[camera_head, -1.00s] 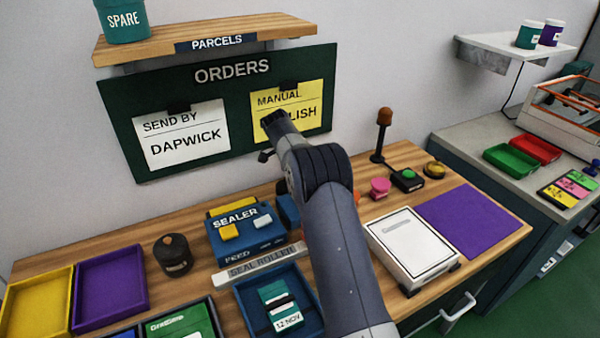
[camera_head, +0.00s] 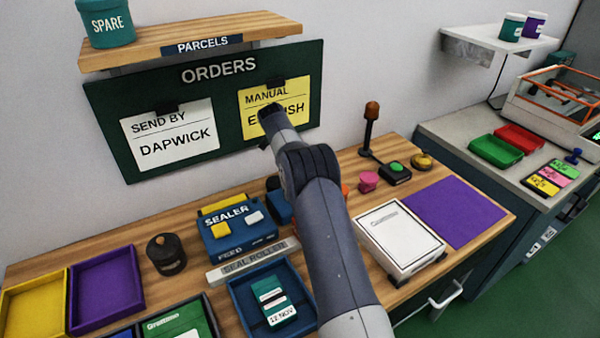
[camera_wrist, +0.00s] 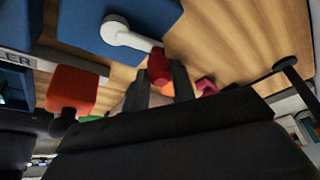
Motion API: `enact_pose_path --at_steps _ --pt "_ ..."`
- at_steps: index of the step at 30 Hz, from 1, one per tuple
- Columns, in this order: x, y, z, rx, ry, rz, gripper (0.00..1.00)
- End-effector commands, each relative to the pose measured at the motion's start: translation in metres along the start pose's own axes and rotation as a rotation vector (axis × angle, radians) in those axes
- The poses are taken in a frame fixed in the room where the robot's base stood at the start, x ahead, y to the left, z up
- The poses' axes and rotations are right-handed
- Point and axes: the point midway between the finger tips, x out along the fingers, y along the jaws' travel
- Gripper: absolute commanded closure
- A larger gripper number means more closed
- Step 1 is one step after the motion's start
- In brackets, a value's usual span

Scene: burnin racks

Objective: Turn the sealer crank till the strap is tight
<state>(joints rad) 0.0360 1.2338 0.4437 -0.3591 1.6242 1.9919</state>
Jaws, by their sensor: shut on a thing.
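The blue sealer (camera_head: 232,240) stands on the wooden bench, with yellow and white parts on top. A smaller blue housing (camera_head: 279,208) beside it is partly behind my arm. In the wrist view this housing (camera_wrist: 105,22) carries a white crank arm (camera_wrist: 128,38) ending in a red knob (camera_wrist: 158,67). My gripper (camera_wrist: 161,82) is shut on the red knob, with one dark finger on each side. In the head view my arm hides the gripper and crank. I cannot make out the strap or how tight it is.
A white box (camera_head: 400,240) and a purple mat (camera_head: 455,213) are right of my arm.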

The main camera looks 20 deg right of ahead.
Motion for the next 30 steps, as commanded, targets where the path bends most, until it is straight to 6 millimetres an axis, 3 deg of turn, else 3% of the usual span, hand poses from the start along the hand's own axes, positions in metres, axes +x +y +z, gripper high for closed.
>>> enact_pose_path --at_steps 11,12,19,30 --pt "-0.0002 0.0 -0.0001 0.003 -0.001 0.001 0.98" --pt "-0.0002 0.0001 0.0 0.003 -0.001 0.001 0.73" --pt "0.0 0.0001 0.0 0.002 0.0 0.001 0.54" --pt "-0.0072 -0.0001 0.0004 0.002 0.0 0.0 0.54"
